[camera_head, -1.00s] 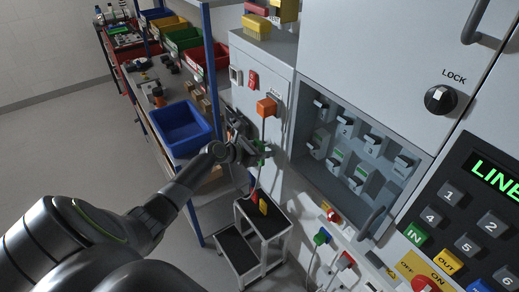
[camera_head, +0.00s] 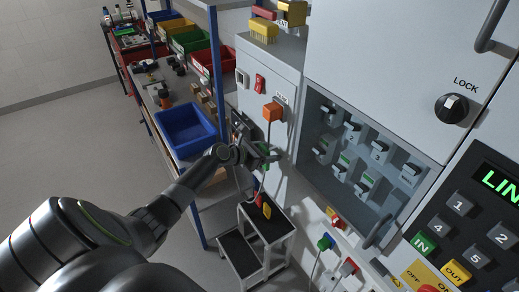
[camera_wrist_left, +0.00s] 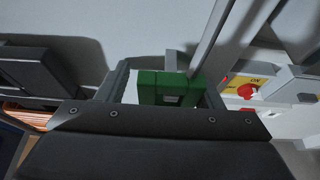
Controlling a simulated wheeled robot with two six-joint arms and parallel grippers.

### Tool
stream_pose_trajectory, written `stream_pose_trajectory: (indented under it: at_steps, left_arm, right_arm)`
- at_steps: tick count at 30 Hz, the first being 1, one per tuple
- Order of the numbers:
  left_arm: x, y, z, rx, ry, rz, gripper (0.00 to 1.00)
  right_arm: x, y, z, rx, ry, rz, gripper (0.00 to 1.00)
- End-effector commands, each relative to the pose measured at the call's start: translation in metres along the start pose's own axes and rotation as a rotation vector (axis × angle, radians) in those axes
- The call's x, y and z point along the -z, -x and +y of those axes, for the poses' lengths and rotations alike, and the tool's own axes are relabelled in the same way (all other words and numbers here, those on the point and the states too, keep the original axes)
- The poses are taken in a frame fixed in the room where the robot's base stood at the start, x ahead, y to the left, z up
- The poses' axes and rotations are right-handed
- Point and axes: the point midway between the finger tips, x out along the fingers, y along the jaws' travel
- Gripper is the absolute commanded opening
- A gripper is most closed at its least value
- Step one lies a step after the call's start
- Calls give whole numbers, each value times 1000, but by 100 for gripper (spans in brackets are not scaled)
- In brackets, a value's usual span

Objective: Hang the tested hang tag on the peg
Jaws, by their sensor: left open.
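My left gripper (camera_head: 266,156) is at the side of the grey cabinet, below an orange block. It is open, with its fingers on either side of a green block (camera_wrist_left: 168,88), seen close in the left wrist view. A pale strip or cord rises beside this block. I cannot tell whether the fingers touch it. Small red and yellow pieces (camera_head: 266,209) show just above the step stool's top; I cannot tell whether one is a hang tag. I cannot make out a tested tag or the peg for certain. My right gripper is not in view.
A grey step stool (camera_head: 239,250) stands below my left gripper. A blue bin (camera_head: 185,128) is on the shelf to the left. The orange block (camera_head: 273,110) with a cord is on the cabinet wall. A recessed switch panel and a keypad (camera_head: 465,215) are to the right.

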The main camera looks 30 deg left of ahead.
Motion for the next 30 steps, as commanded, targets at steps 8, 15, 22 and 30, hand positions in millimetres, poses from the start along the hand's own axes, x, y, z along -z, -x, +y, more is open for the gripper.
stream_pose_trajectory:
  at_steps: [8,15,22,30]
  left_arm:
    - [1,19,-6,12,6,-6,70]
    - [4,68,-1,3,1,-3,70]
    - [6,115,0,0,-1,-3,70]
    - [6,160,3,-4,1,-6,70]
  right_arm:
    - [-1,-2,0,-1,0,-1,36]
    - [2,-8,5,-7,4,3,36]
    - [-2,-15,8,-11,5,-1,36]
    - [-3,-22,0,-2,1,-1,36]
